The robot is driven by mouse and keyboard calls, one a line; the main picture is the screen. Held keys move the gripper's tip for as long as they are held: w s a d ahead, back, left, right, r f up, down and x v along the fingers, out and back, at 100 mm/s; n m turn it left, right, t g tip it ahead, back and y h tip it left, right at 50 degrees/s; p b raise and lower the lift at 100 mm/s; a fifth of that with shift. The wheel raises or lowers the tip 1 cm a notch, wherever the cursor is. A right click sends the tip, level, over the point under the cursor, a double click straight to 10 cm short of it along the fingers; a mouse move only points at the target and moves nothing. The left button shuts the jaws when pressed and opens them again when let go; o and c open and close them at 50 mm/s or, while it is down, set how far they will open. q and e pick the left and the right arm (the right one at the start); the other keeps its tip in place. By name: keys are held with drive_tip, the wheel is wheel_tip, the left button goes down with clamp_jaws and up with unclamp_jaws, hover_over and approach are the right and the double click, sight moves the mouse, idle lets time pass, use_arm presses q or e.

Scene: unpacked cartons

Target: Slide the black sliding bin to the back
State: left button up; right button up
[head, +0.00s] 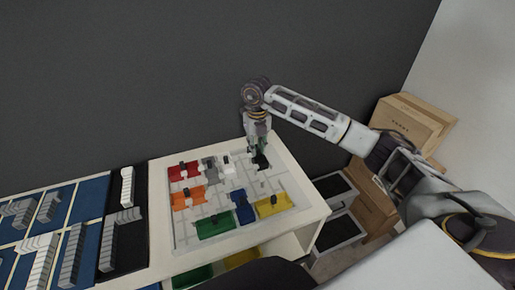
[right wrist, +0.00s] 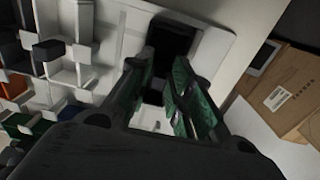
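The black sliding bin (head: 262,161) sits at the back right of the white grid tray in the head view, partly hidden by my right gripper (head: 260,146). In the right wrist view the black bin (right wrist: 171,36) shows just beyond the fingertips. My right gripper (right wrist: 160,80) has its two green-padded fingers apart, with a dark part of the bin showing in the gap. I cannot tell whether either finger touches it. My left gripper is not in view.
Red (head: 184,172), orange (head: 187,197), green (head: 215,225), blue (head: 243,207), yellow (head: 273,205) and grey (head: 210,169) bins share the white tray (head: 183,244). A dark wall (head: 150,70) stands behind. Cardboard boxes (head: 412,122) stand at the right.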

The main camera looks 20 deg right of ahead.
drive_tip(key=shift+o, duration=0.9)
drive_tip(key=shift+f, duration=0.1)
wheel_tip(320, 180, up, 12)
drive_tip(key=shift+s, duration=0.1)
idle(0.7)
